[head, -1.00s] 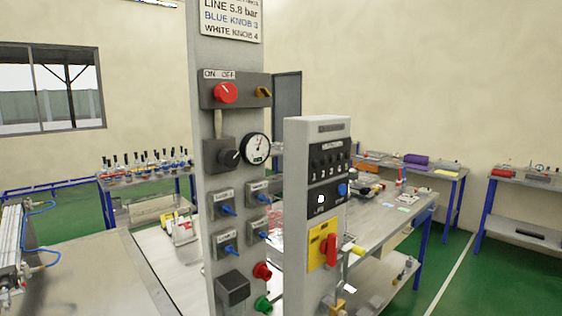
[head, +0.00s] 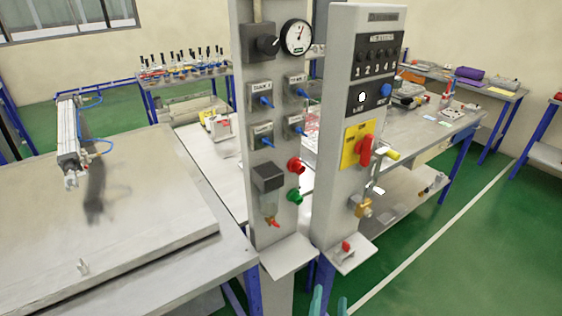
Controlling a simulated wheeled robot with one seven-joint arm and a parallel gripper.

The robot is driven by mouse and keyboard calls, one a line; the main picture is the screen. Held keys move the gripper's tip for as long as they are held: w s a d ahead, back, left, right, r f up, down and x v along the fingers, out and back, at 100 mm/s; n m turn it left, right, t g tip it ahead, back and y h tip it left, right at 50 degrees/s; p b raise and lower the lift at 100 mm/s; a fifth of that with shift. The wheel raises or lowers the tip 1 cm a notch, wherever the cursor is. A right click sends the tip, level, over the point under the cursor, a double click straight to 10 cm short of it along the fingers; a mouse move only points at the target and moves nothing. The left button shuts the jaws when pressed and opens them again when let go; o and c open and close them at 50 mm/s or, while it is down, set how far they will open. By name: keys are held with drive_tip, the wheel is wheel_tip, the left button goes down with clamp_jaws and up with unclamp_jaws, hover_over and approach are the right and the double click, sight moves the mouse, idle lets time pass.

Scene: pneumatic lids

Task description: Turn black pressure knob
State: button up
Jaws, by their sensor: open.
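The black pressure knob (head: 267,45) sits on a dark block at the top of the left grey panel. A round white pressure gauge (head: 297,37) is just right of it, with a dark needle. My gripper (head: 330,303) shows only as two teal fingertips at the bottom edge, open with a gap between them. It is far below the knob and touches nothing visible; the rest of it is out of view.
Blue levers (head: 265,101), a red button (head: 296,165) and a green button (head: 294,196) sit below. The right panel (head: 336,210) carries a red handle (head: 364,150) on yellow. A bench (head: 140,225) with a cylinder (head: 68,137) stands left.

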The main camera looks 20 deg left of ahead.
sight(272, 46)
drive_tip(key=w+a+r+n+y, duration=0.1)
drive_tip(key=w+r+n+y, duration=0.15)
drive_tip(key=w+r, duration=0.45)
drive_tip(key=w+a+r+n+y, duration=0.1)
drive_tip(key=w+a+r+y, duration=0.15)
drive_tip(key=r, duration=0.95)
drive_tip(key=w+r+n+y, duration=0.1)
drive_tip(key=w+r+y, duration=0.2)
drive_tip(key=w+r, duration=0.45)
drive_tip(key=s+a+r+n+g+y, duration=0.1)
drive_tip(key=s+a+r+n+g, duration=0.15)
drive_tip(key=r, duration=0.75)
drive_tip(key=s+a+r+n+g+y, duration=0.2)
drive_tip(key=s+r+n, duration=0.2)
drive_tip(key=r, duration=0.6)
drive_tip(key=s+a+r+n+g+y, duration=0.15)
drive_tip(key=s+r+n, duration=0.25)
drive_tip(key=r, duration=0.6)
drive_tip(key=x, duration=1)
drive_tip(key=shift+w+a+f, duration=0.25)
drive_tip(key=shift+w+a, duration=0.05)
drive_tip(key=shift+c, duration=0.3)
drive_tip(key=c, duration=1)
